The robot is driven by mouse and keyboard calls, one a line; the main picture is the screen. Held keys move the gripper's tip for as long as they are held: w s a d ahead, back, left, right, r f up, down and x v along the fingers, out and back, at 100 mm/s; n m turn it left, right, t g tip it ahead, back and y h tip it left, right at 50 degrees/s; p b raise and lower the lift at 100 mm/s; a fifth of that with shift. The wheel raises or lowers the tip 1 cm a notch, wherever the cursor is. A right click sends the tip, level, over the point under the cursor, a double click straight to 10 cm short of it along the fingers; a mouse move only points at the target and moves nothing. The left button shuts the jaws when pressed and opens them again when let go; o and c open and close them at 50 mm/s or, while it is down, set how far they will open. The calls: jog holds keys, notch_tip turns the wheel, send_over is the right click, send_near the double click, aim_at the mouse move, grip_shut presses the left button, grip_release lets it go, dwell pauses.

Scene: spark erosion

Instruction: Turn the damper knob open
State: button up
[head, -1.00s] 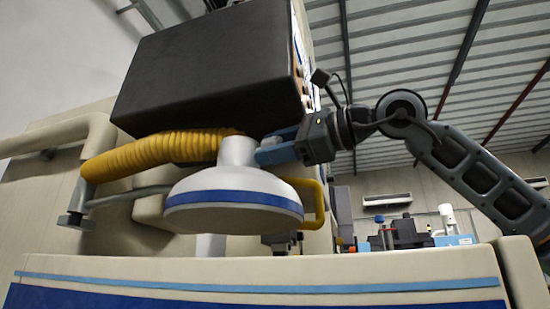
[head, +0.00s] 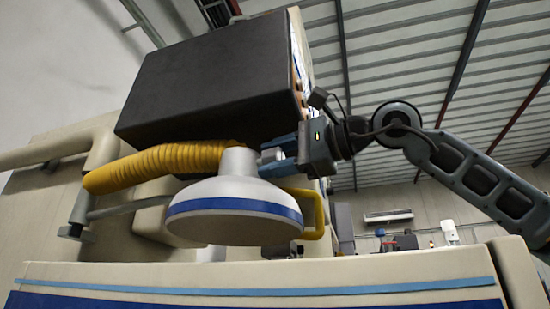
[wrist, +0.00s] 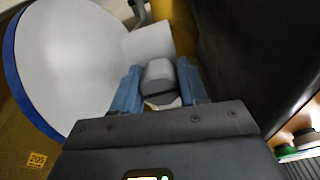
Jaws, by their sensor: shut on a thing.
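The damper knob (wrist: 158,80) is a grey, rounded piece with a dark slot line, beside the white neck (wrist: 150,42) of the extraction hood. In the wrist view it sits between the two blue fingers of my gripper (wrist: 158,92), which is shut on it. In the head view my gripper (head: 270,160) reaches in from the right to the side of the neck (head: 238,160), above the wide white hood (head: 235,190) with its blue band. There the knob is mostly hidden by the fingers.
A large black box (head: 210,90) hangs close above my gripper. A yellow corrugated hose (head: 150,165) runs left from the neck. A yellow handle (head: 317,215) is below right. A cream panel (head: 260,274) crosses the front.

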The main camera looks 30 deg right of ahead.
jog(key=o, duration=1.1)
jog(key=shift+c, duration=0.2)
